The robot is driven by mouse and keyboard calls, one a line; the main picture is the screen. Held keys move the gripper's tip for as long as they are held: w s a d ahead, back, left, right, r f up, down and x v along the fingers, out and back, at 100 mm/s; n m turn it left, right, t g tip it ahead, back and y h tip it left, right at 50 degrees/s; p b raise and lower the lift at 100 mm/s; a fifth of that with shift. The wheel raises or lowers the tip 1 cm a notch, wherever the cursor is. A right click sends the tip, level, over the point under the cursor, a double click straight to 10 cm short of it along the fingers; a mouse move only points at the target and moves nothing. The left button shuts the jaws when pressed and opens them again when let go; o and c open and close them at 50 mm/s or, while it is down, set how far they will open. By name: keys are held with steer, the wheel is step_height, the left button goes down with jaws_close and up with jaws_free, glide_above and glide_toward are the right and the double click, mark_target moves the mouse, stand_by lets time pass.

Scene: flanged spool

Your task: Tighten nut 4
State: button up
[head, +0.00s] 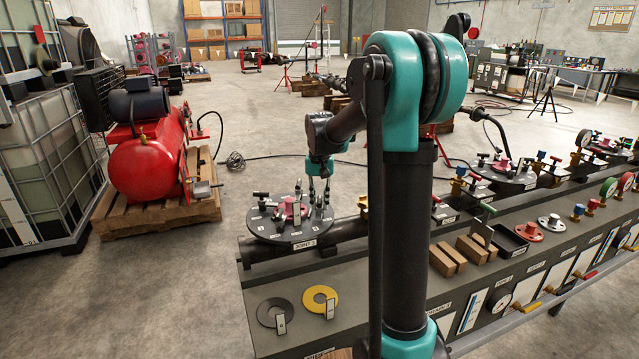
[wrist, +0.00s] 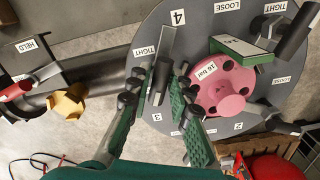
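The round dark plate (head: 290,234) labelled JOINT lies on a black pipe and carries several nut handles and a pink flanged centre (wrist: 225,88) marked 16 bar. In the wrist view, the number 4 label (wrist: 177,17) is at the plate's top, with a TIGHT label (wrist: 145,51) below it to the left. A dark upright handle (wrist: 160,80) stands below the 4 label. My gripper (wrist: 175,72) reaches down over the plate with its green-padded fingers apart, around or close beside that handle. Contact cannot be told. My gripper also shows in the head view (head: 318,190).
A yellow knob (wrist: 68,103) and a HELD bracket (wrist: 28,45) are at left. The grey bench (head: 262,285) bears yellow and dark rings. Open floor lies behind.

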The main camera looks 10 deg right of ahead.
mark_target(320, 200)
steer(key=m, duration=0.5)
steer(key=shift+f+m, duration=0.3)
steer(key=m, duration=1.6)
steer(key=shift+m, duration=0.3)
steer(key=n, duration=0.3)
step_height(320, 200, up, 7)
steer(key=shift+r, duration=0.1)
steer(key=shift+s, duration=0.1)
